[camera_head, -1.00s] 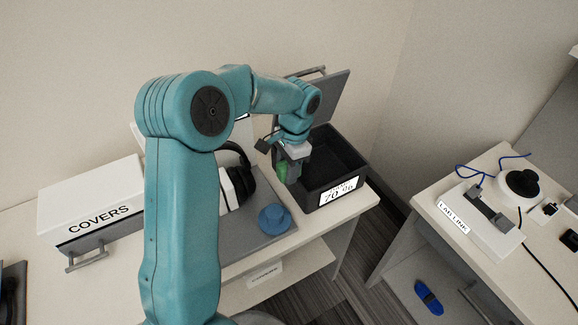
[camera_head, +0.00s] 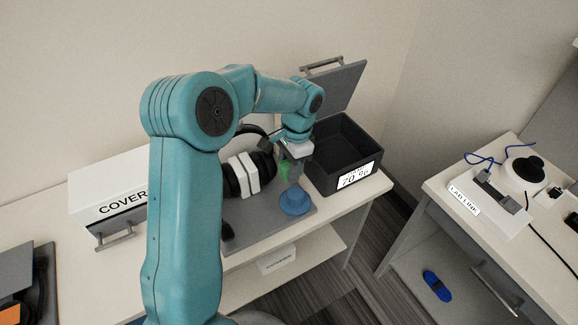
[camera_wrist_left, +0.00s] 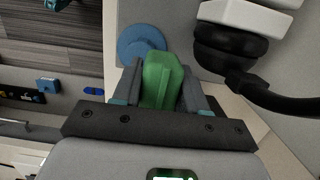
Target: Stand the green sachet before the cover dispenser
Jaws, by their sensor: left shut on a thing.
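My left gripper (camera_head: 290,178) is shut on the green sachet (camera_head: 284,171). It holds the sachet above the grey mat, close to the blue round object, left of the open black box. In the left wrist view the green sachet (camera_wrist_left: 162,82) stands out between the two fingers (camera_wrist_left: 160,98). The cover dispenser (camera_head: 112,203), a white and grey box marked COVERS with a handle in front, stands on the left of the bench. My left arm hides its right end. My right gripper is not in view.
A blue round object (camera_head: 295,202) and a headset (camera_head: 243,176) are on the grey mat (camera_head: 262,230). The black box (camera_head: 345,150) has its lid up. A second bench (camera_head: 440,190) with a LAB LINK device stands right, across a floor gap.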

